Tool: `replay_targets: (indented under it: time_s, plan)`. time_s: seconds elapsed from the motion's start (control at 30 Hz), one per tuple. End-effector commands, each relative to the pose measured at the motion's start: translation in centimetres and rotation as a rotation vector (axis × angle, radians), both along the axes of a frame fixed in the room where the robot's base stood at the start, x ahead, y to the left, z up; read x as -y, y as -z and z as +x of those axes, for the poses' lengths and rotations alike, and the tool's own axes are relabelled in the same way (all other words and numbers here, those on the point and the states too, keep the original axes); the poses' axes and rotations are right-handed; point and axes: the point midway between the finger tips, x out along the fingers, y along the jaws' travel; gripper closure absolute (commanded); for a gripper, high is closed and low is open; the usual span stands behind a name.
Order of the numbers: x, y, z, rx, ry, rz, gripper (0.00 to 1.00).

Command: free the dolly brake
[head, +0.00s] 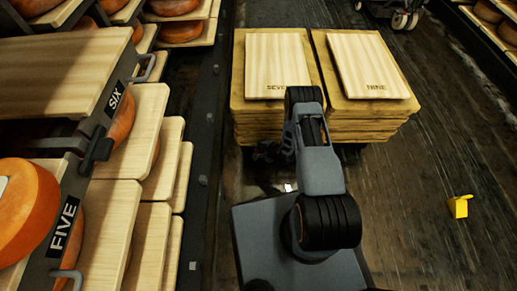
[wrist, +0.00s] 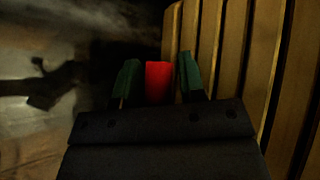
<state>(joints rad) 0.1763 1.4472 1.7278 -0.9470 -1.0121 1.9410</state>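In the wrist view my gripper (wrist: 159,75) has two green-tipped fingers spread apart, with a red block-like piece (wrist: 159,82) showing between them. Narrow dark gaps show on both sides of the red piece, so the fingers do not look closed on it. It may be the brake pedal; I cannot tell how deep between the fingers it sits. My arm covers the near side of the stacks, and the gripper is lost in shadow there.
Stacked board edges (wrist: 240,50) rise close to the right of my gripper in the wrist view. Racks with cheese wheels (head: 25,205) and boards line the left. A yellow piece (head: 459,206) lies on the floor at right. The right floor is otherwise mostly clear.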

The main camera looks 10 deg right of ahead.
Motion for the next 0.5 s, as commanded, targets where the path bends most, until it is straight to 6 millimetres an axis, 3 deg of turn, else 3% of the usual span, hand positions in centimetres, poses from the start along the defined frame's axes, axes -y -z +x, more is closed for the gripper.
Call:
replay_targets:
  time_s: [0.27, 0.5]
  plan:
    - [0.8, -0.5, -0.3, -0.001, 0.011, 0.001, 0.63]
    - [3.1, -3.1, -2.7, -0.002, 0.012, 0.001, 0.63]
